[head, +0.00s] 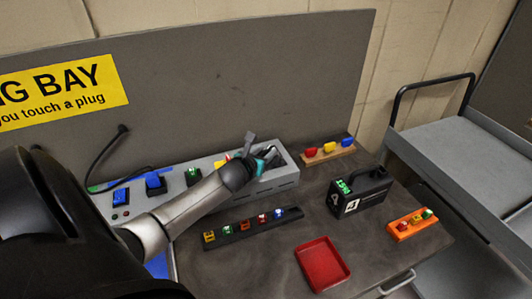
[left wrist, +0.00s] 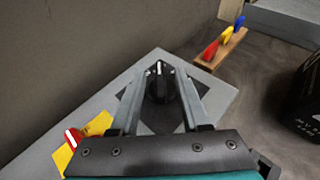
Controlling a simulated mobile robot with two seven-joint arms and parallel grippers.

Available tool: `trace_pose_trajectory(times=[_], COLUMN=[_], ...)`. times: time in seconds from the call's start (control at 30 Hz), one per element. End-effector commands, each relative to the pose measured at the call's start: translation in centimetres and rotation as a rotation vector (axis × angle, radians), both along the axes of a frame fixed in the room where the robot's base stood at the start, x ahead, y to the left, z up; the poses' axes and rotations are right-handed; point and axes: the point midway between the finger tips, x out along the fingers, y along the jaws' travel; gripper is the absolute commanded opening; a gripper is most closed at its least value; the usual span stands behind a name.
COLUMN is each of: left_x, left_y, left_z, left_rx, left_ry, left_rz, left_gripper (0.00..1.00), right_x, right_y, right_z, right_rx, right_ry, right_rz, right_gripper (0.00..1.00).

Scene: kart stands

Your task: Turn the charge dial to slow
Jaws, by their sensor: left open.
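The charge dial (left wrist: 160,88) is a black knob with a white pointer line, on a dark plate at the end of the grey charger box (head: 283,183). In the left wrist view its white line points toward the top of the picture. My left gripper (left wrist: 160,92) is open, with one finger on each side of the dial. I cannot tell whether the fingers touch it. In the head view the left gripper (head: 268,157) is over the box's right end and hides most of the dial. No slow marking is readable. My right gripper is not in view.
A red switch on a yellow plate (left wrist: 82,142) is beside the dial. Blue and green sockets line the box's left part. A plug rack (head: 250,227), red tray (head: 322,264), black battery (head: 360,192), orange block (head: 411,224) and wooden block (head: 327,153) stand on the table.

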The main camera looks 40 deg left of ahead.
Motion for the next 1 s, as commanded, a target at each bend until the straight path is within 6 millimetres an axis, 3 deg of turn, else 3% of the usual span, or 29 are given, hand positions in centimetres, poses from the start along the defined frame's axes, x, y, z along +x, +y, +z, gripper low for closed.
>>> trace_pose_trajectory(times=[0.2, 0.53, 0.93, 1.0], left_x=[1.21, 1.4, 1.37, 1.37], left_y=[0.37, 0.41, 0.42, 0.41], left_z=[-0.57, -0.58, -0.59, -0.59], left_rx=[-0.002, -0.001, -0.001, -0.001], left_ry=[0.0, 0.0, 0.0, 0.0], left_rz=[0.001, 0.0, 0.0, 0.0], left_gripper=[0.46, 0.46, 0.02, 0.0], right_x=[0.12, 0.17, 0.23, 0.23], right_y=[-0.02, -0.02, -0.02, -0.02], right_z=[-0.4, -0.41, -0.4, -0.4], right_rx=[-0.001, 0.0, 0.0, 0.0], right_ry=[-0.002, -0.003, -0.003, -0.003], right_rz=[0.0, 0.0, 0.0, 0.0], right_gripper=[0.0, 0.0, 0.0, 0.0])
